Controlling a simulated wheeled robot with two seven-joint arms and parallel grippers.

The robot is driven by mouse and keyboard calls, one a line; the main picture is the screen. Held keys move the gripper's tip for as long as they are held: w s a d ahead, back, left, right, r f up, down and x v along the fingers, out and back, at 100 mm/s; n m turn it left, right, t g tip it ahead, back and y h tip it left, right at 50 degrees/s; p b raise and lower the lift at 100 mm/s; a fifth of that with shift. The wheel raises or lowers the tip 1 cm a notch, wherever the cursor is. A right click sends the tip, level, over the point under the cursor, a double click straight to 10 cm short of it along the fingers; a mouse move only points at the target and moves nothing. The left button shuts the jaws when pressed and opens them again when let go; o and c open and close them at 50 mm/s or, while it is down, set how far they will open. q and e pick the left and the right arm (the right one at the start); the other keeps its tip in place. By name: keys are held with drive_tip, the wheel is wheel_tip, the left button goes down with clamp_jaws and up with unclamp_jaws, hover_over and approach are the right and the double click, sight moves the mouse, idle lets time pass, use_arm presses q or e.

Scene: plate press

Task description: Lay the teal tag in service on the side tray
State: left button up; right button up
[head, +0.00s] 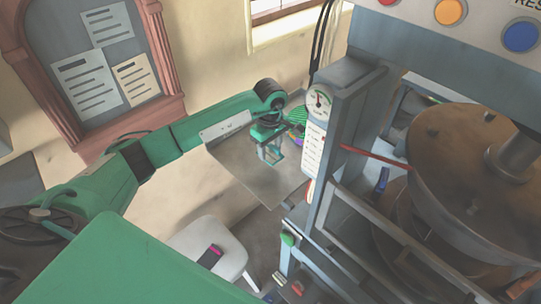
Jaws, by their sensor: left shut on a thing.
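My left gripper (271,154) is above the grey side tray (262,184), left of the press column. Its jaws are shut on a small teal thing, which looks like the teal tag; the green fingers make its outline hard to tell. I cannot tell whether the tag touches the tray. My right gripper is not in view.
The press frame (342,120) with a gauge (319,101) stands just right of the tray. A white stool (212,249) with a dark pink-edged object stands below. A notice board (100,60) hangs at left.

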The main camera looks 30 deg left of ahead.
sight(270, 154)
use_arm(q)
wheel_tip(270, 154, down, 4)
drive_tip(key=shift+f+p, duration=0.2)
drive_tip(key=shift+p, duration=0.25)
drive_tip(key=shift+f, duration=0.3)
drive_tip(key=shift+f, duration=0.1)
drive_tip(key=shift+f+b, duration=0.15)
drive_tip(key=shift+b, duration=0.15)
drive_tip(key=o, duration=1)
drive_tip(key=shift+c, duration=0.2)
